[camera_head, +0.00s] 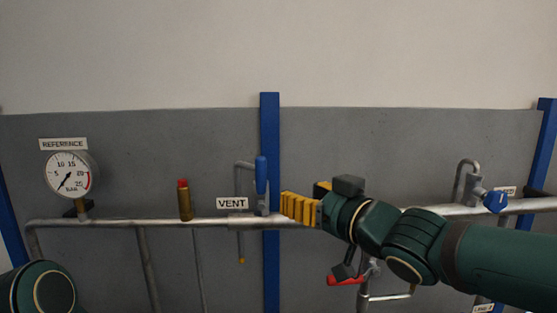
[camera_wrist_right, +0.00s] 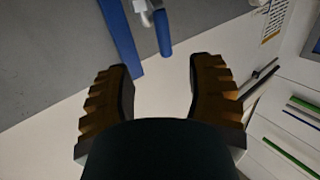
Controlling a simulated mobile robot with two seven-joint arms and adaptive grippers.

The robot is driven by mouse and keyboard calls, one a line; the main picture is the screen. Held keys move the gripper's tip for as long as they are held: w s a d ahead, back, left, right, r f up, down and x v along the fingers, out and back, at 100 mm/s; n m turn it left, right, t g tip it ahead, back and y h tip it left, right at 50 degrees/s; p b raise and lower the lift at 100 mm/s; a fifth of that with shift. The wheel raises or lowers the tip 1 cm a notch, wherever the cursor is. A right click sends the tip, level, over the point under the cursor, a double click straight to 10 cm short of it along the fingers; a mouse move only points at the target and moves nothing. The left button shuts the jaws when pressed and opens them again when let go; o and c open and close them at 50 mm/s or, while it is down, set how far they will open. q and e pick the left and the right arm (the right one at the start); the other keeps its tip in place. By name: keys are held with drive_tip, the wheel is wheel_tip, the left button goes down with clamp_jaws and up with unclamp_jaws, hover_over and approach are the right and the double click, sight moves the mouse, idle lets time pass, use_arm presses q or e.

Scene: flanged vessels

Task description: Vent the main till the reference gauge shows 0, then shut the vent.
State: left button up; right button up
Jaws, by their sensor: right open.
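The REFERENCE gauge (camera_head: 68,175) is at the left in the head view. Its needle points down and left, at the low end of the scale near 0. The vent's blue lever (camera_head: 261,175) stands upright above the main pipe, right of the VENT label (camera_head: 232,203). My right gripper (camera_head: 284,207) is just right of and below the lever. In the right wrist view my right gripper (camera_wrist_right: 161,72) is open and empty, with the blue lever (camera_wrist_right: 163,33) beyond its fingertips. My left gripper is out of view; only part of my left arm shows at lower left.
The main pipe (camera_head: 110,222) runs across the grey panel. A brass fitting with a red cap (camera_head: 185,200) stands on it. A blue post (camera_head: 270,130) rises just behind the lever. A red lever (camera_head: 346,281) is below my right wrist, and a blue valve handle (camera_head: 495,201) is at right.

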sight(264, 169)
drive_tip(key=x, duration=0.4)
drive_tip(key=r+b+x, duration=0.1)
drive_tip(key=x, duration=0.3)
drive_tip(key=r+x, duration=0.1)
drive_tip(key=x, duration=0.4)
drive_tip(key=shift+a+r, duration=0.2)
drive_tip(key=shift+a, duration=0.1)
clamp_jaws()
